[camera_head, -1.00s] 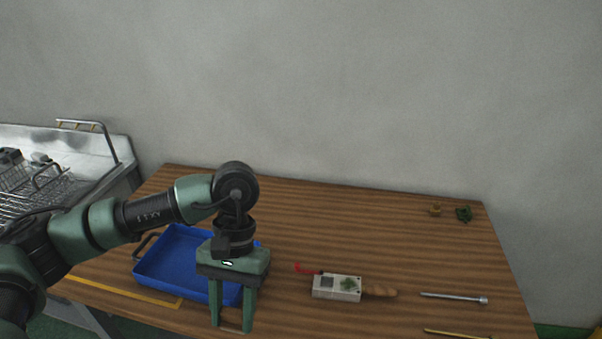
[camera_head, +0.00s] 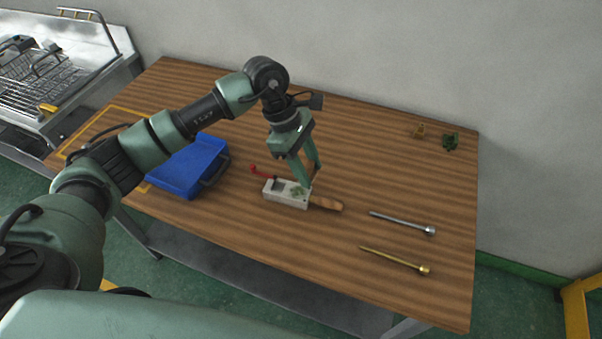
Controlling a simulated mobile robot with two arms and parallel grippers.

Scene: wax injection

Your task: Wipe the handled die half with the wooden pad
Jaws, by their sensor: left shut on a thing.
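The fingers hide a little of the block's far side. I cannot make out a wooden pad for sure. My right gripper is out of view.
A blue tray (camera_head: 187,165) with a dark handle stands left of the die half, partly behind my left arm. A silver rod (camera_head: 402,223) and a brass rod (camera_head: 395,260) lie to the right. Small brown (camera_head: 419,131) and green (camera_head: 450,141) pieces sit at the back right. The table's back middle is clear.

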